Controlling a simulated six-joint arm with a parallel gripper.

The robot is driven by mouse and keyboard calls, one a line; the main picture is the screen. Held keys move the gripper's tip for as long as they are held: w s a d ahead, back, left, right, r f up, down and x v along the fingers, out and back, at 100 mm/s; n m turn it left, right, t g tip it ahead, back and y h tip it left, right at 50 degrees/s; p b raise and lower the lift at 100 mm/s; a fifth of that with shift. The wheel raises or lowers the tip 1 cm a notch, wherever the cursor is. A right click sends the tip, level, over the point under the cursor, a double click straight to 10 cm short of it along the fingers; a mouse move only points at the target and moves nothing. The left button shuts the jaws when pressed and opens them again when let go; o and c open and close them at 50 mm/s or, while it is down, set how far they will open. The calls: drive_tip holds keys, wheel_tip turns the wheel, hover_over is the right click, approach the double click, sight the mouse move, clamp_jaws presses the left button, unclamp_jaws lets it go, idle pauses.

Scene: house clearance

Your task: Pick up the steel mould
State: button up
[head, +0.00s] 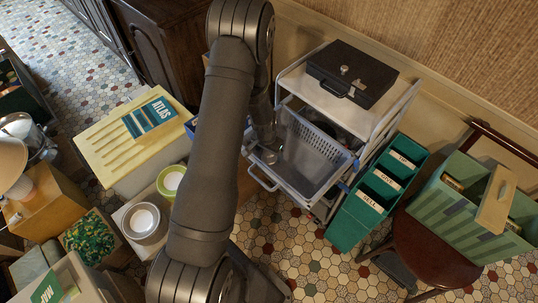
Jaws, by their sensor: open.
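I cannot surely tell which thing is the steel mould. A small shiny metallic piece (267,156) shows at the left end of the grey plastic basket (318,155), just below my gripper; it may be the mould, but it is too small to tell. My gripper (262,144) points down at that end of the basket, open, with its fingers small and partly hidden by my arm. I cannot tell whether it touches anything. The basket sits on the lower level of a pale trolley (400,105).
A black case (352,72) lies on the trolley top. A green sorter (378,192) stands to the right, beside a chair (430,255) bearing a green striped box (470,205). Left are a cream box (125,150) with an atlas (150,117), a round pot (143,222) and a green bowl (171,181).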

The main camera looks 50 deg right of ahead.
drive_tip(key=shift+d+f, duration=0.1)
drive_tip(key=shift+f, duration=0.55)
drive_tip(key=shift+c, duration=0.5)
drive_tip(key=c, duration=1)
drive_tip(key=shift+o, duration=0.2)
drive_tip(key=shift+r, duration=0.1)
